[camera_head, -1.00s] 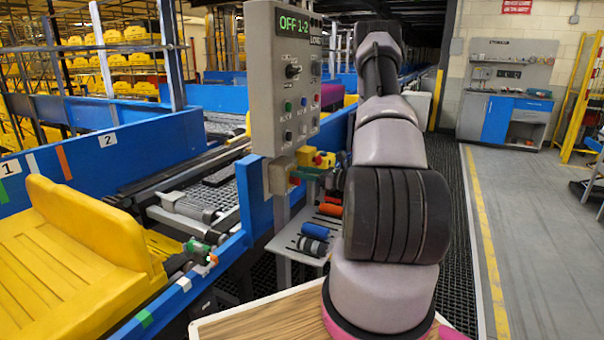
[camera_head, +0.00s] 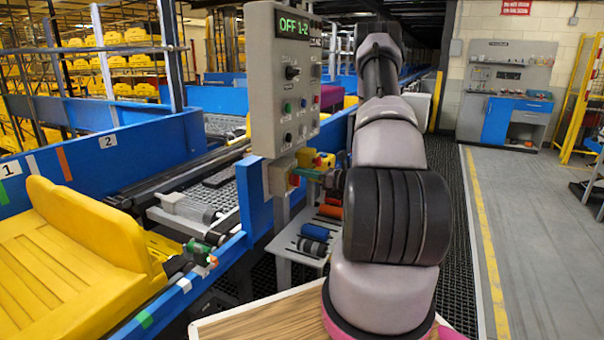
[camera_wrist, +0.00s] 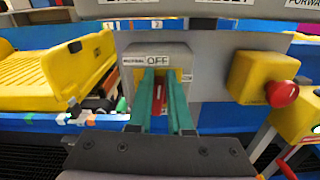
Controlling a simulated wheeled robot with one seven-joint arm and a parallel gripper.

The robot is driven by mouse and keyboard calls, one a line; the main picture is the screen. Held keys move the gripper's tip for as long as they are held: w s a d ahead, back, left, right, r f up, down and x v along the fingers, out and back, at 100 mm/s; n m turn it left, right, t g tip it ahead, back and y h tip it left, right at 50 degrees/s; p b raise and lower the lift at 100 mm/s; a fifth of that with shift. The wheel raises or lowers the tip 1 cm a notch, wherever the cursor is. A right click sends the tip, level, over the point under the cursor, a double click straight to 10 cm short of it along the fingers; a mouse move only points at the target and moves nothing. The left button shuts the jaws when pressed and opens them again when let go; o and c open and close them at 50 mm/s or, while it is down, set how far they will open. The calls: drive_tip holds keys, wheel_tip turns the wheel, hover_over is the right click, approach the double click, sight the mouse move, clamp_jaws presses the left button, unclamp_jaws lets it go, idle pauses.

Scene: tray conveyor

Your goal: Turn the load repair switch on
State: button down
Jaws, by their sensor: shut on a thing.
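The fingers hide part of the handle. In the head view the switch box (camera_head: 281,178) sits under the grey control panel, and my gripper (camera_head: 309,174) reaches it from the right. The panel's green display (camera_head: 293,24) reads OFF 1-2.
The grey control panel (camera_head: 268,100) with knobs and buttons stands above the switch. A yellow box with a red button (camera_wrist: 282,93) is close on the right in the wrist view. A yellow tray (camera_head: 60,270) lies left. Coloured cylinders (camera_head: 313,231) lie on a shelf below.

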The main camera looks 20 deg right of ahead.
drive_tip(key=shift+w+d+f+m, duration=0.25)
drive_tip(key=shift+f+m, duration=0.35)
drive_tip(key=shift+m, duration=2.2)
drive_tip(key=shift+w+d+f+m, duration=0.2)
drive_tip(key=shift+f+m, duration=0.35)
drive_tip(key=shift+m, duration=2.25)
drive_tip(key=shift+w+d+f+m, duration=0.2)
drive_tip(key=shift+f+m, duration=0.4)
drive_tip(key=shift+m, duration=2.2)
drive_tip(key=c, duration=0.8)
unclamp_jaws()
drive_tip(key=shift+s+r, duration=0.1)
drive_tip(key=shift+c, duration=0.2)
drive_tip(key=shift+r, duration=0.1)
drive_tip(key=shift+w+d, duration=0.15)
drive_tip(key=shift+w, duration=0.05)
drive_tip(key=v, duration=1)
drive_tip(key=shift+s+d, duration=0.3)
